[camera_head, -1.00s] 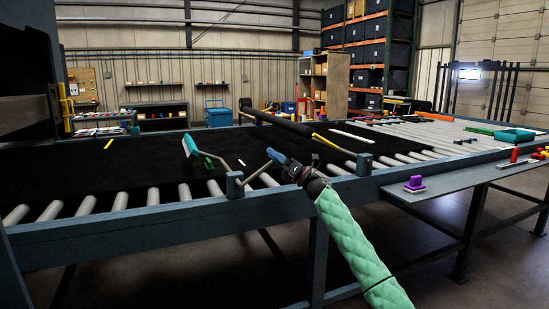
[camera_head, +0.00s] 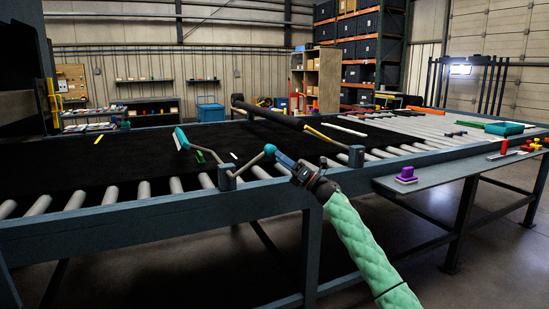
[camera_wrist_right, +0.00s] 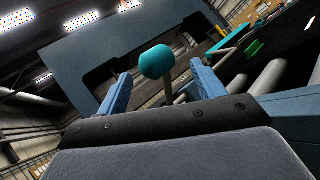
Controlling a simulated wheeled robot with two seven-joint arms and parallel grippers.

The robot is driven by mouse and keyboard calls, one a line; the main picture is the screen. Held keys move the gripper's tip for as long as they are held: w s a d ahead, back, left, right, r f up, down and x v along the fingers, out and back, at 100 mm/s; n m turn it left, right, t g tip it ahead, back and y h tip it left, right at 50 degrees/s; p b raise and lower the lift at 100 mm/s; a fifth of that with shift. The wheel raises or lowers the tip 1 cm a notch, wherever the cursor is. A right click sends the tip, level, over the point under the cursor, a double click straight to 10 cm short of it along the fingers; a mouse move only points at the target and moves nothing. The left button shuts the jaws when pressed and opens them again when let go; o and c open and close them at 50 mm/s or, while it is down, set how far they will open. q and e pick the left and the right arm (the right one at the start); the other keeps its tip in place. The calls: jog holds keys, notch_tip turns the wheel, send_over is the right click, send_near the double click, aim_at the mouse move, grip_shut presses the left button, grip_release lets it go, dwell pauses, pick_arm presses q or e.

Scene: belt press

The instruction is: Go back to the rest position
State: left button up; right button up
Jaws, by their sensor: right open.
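My right gripper (camera_head: 279,157) is open at the front rail, beside the teal knob (camera_head: 270,149) of a bent grey crank rod. In the right wrist view the knob (camera_wrist_right: 157,62) stands in front of the gap between the two spread blue fingers (camera_wrist_right: 163,90). The fingers appear clear of it. The rod runs to a bracket (camera_head: 227,178) on the rail, and a teal paddle (camera_head: 181,138) stands up beyond it over the belt. My left gripper is not in view.
The black belt (camera_head: 80,170) lies over grey rollers, with a dark bar (camera_head: 270,114) across it. A side shelf (camera_head: 440,178) at right holds a purple block (camera_head: 406,175) and small red parts. Open floor lies in front of the frame.

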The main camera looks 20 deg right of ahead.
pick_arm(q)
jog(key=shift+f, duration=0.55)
pick_arm(e)
jog(key=shift+s+d+f, duration=0.25)
jog(key=shift+s+d, duration=0.05)
jog(key=shift+d, duration=0.1)
